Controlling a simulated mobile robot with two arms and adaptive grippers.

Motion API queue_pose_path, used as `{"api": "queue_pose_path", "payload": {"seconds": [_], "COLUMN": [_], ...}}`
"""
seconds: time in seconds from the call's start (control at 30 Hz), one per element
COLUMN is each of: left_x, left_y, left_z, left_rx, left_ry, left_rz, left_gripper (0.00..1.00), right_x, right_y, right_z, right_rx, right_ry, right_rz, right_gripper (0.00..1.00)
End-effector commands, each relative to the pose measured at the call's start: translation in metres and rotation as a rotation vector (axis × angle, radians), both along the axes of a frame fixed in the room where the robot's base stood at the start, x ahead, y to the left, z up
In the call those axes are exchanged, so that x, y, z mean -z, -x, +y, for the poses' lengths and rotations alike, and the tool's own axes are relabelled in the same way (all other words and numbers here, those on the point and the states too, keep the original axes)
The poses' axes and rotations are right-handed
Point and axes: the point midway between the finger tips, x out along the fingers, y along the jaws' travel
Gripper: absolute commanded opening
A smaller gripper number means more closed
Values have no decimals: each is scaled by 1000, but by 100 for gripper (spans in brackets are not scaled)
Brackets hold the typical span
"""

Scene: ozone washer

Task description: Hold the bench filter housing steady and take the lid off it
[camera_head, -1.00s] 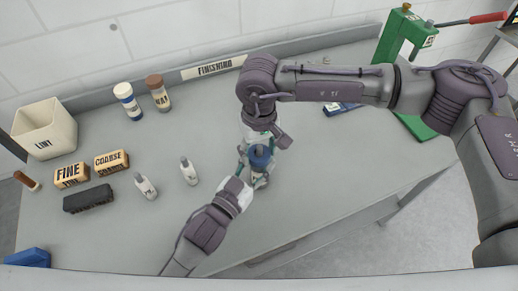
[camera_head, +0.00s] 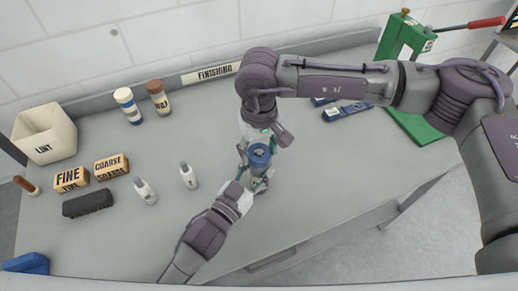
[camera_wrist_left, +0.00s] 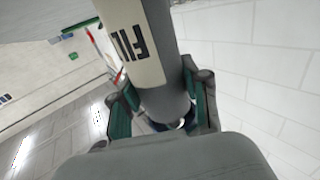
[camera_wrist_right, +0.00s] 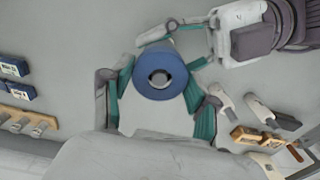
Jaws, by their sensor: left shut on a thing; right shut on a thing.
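The bench filter housing (camera_head: 259,173) stands near the front middle of the bench, mostly hidden in the head view. In the left wrist view it is a grey cylinder (camera_wrist_left: 166,100) with a pale label. Its blue lid (camera_head: 260,153) is at its top; the right wrist view shows the round lid (camera_wrist_right: 160,80) with a dark knob. My left gripper (camera_head: 250,183) is shut around the housing from the front left. My right gripper (camera_head: 257,143) is shut on the lid from above and behind. I cannot tell whether the lid is loose.
Two small bottles (camera_head: 188,176) stand left of the housing, with FINE and COARSE blocks (camera_head: 111,167) and a dark block (camera_head: 88,202) beyond. A LINT bin (camera_head: 45,135) is far left. A green press (camera_head: 401,38) stands at the right back. Blue items (camera_head: 345,110) lie behind my right arm.

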Motion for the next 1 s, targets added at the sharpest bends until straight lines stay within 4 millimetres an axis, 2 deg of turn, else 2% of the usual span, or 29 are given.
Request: {"api": "queue_pose_path", "payload": {"seconds": [0.17, 0.4, 0.63, 0.67, 0.83, 1.0], "left_x": [2, 2, 2, 2, 1, 1], "left_y": [0, 0, 0, 0, 0, 0], "left_z": [0, 0, 0, 0, 0, 0], "left_rx": [0, 0, 0, 0, 0, 0], "left_ry": [-1, -1, -1, -1, -1, -1], "left_rz": [4, 4, 4, 4, 2, 1], "left_gripper": [0, 0, 0, 48, 75, 75], "right_x": [-7, -36, -40, -40, -40, -40], "right_y": [-1, 0, 0, 0, 0, 0], "right_z": [0, 0, 0, 0, 0, 0], "right_rx": [0, 0, 0, 0, 0, 0], "right_ry": [-1, 0, 0, 0, 0, 0], "right_rz": [-2, -1, 0, 0, 0, 0], "right_gripper": [18, 18, 18, 18, 18, 18]}}
